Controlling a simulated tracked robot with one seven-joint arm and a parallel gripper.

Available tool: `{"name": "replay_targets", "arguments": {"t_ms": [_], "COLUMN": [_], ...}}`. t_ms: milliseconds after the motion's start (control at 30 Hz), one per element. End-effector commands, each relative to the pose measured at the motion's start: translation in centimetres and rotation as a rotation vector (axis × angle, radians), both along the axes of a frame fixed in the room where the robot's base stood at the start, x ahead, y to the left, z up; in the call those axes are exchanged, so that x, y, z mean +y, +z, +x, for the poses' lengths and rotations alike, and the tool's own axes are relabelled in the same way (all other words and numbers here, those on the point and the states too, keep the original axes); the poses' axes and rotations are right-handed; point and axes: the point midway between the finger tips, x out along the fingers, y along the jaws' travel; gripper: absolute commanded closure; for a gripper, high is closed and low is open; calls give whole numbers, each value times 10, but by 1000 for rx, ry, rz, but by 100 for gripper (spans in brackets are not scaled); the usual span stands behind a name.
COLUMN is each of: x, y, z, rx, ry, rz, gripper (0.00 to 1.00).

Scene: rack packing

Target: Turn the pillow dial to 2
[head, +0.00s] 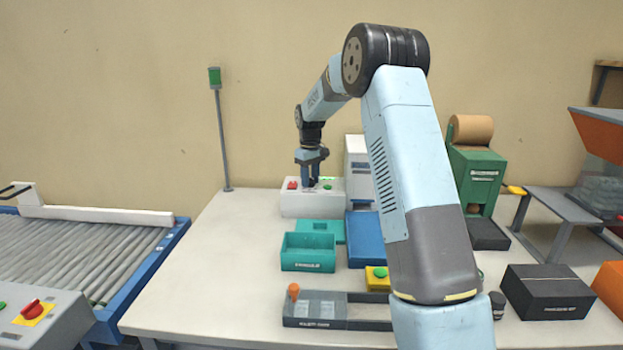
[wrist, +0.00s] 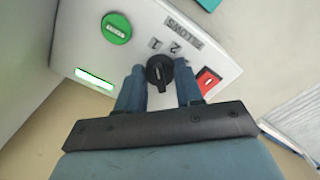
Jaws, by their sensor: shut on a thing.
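The pillow dial (wrist: 159,73) is a small black knob on a white control box (wrist: 85,40), below the printed marks 1 and 2 and the word PILLOWS in the wrist view. My gripper (wrist: 160,80) is shut on the dial, with one blue finger on each side. A short pale line on the dial points roughly up toward the marks; it looks nearer 1, but it is too small to be sure. In the head view my gripper (head: 312,184) points down on top of the control box (head: 298,205), and its fingers hide the dial.
On the box are a green button (wrist: 116,28), a red switch (wrist: 208,80) and a lit green-edged display (wrist: 94,78). Teal trays (head: 308,266) and a blue tray (head: 365,250) lie in front of the box. A green-topped pole (head: 221,130) stands to its left.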

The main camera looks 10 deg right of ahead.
Motion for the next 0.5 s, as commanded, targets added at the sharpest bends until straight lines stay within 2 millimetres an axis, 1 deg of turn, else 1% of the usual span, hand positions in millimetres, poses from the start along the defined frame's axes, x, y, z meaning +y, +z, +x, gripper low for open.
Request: {"name": "replay_targets", "arguments": {"t_ms": [33, 67, 100, 200, 367, 500], "x": [0, 0, -8, -1, 0, 0], "y": [0, 0, 0, 0, 0, 0], "z": [0, 0, 0, 0, 0, 0], "rx": [0, 0, 0, 0, 0, 0], "ry": [0, 0, -3, -2, -31, -94], "rz": [0, 0, 0, -1, -2, -2], "gripper": [90, 93, 95, 95, 95, 95]}}
